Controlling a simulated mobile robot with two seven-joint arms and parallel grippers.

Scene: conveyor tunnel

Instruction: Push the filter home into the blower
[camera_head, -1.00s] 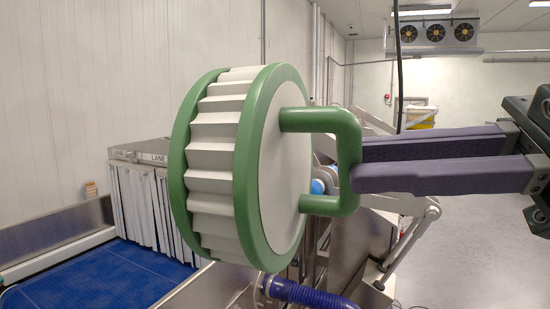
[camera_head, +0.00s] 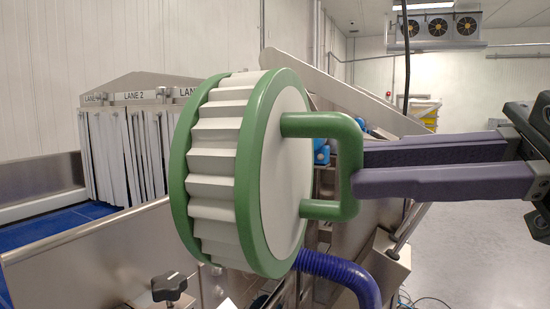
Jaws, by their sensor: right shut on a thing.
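The filter (camera_head: 222,170) is a round pleated white cartridge with green rims and a green D-shaped handle (camera_head: 345,165). It is held in the air in the middle of the view, its flat white face turned right. My right gripper (camera_head: 365,172) comes in from the right and is shut on the handle with its two long purple fingers. I cannot make out the blower's opening; the filter hides much of what lies behind it. My left gripper is not in view.
A blue conveyor belt (camera_head: 60,222) with a steel side wall runs into a strip-curtained tunnel (camera_head: 125,150) at left. A black knob (camera_head: 169,287) and a blue hose (camera_head: 345,270) are below the filter. A steel chute (camera_head: 345,95) rises behind.

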